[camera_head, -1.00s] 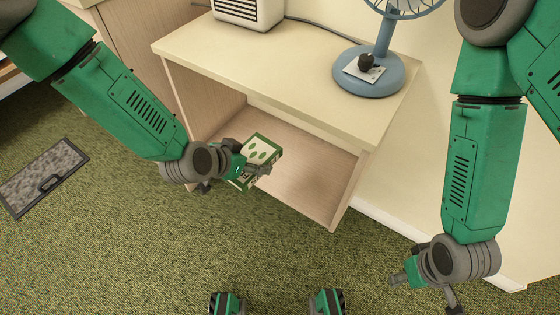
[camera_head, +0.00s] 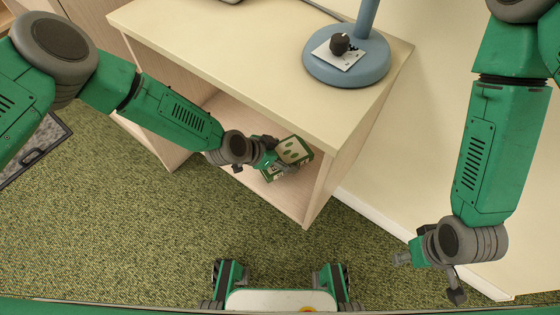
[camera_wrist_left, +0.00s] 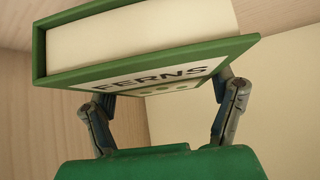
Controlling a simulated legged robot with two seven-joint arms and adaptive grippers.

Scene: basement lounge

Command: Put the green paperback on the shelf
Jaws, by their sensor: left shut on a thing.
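The shelf (camera_head: 297,197) is the pale wood board in the open compartment below the tabletop. The book is at the compartment's opening, near its right wall; whether it touches the board I cannot tell. My right gripper (camera_head: 430,277) is open and empty above the carpet.
The tabletop (camera_head: 235,50) overhangs the compartment. A blue fan base (camera_head: 325,72) with a white card and dark knob stands on it. The compartment's right side panel (camera_head: 350,150) is close to the book. A dark-edged grey mat (camera_head: 35,150) lies left on green carpet.

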